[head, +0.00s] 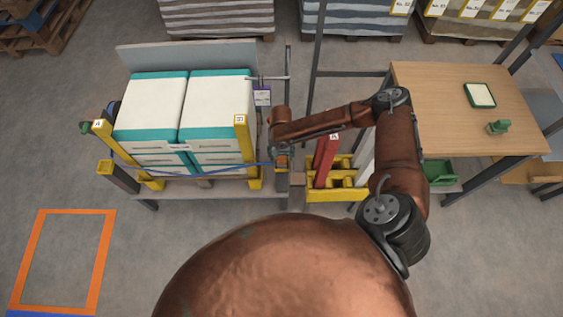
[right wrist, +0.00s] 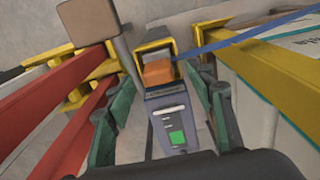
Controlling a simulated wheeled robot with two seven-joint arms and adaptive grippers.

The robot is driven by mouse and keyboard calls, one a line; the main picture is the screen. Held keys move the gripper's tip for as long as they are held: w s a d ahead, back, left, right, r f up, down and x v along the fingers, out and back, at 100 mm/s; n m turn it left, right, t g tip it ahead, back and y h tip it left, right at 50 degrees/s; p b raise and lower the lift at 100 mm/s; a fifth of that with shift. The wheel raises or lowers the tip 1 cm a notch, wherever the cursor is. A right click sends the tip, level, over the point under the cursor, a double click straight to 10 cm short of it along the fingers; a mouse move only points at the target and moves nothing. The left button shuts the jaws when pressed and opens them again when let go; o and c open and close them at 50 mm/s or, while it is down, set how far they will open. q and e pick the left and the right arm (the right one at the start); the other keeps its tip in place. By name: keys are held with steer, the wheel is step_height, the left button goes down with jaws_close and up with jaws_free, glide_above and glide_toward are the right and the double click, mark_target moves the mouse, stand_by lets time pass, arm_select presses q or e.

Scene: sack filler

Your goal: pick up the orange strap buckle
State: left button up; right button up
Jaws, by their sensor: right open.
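The orange strap buckle (right wrist: 157,73) sits in a yellow-edged holder, near the top centre of the right wrist view. A blue strap (right wrist: 245,36) runs from the holder to the right; in the head view the strap (head: 235,165) crosses the front of the stacked white and teal sacks (head: 153,105). My right gripper (right wrist: 166,88) is open, with one green finger on each side of the buckle's line and nothing visibly held. In the head view it is by the post right of the sacks (head: 282,152), where the buckle is too small to make out. My left gripper is not in view.
Red bars (right wrist: 50,145) stand left and a yellow post (right wrist: 265,85) right in the wrist view. A wooden table (head: 450,110) is at right. The floor left is clear around an orange-marked square (head: 105,240).

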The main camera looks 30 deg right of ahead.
mark_target(282, 157)
steer(key=f, duration=0.2)
steer(key=f+b, duration=0.1)
steer(key=f, duration=0.1)
steer(key=shift+d+f, duration=0.2)
steer(key=shift+f, duration=0.1)
steer(key=shift+c, duration=0.7)
steer(key=c, duration=1.1)
steer(key=shift+c, duration=0.5)
steer(key=shift+r, duration=0.15)
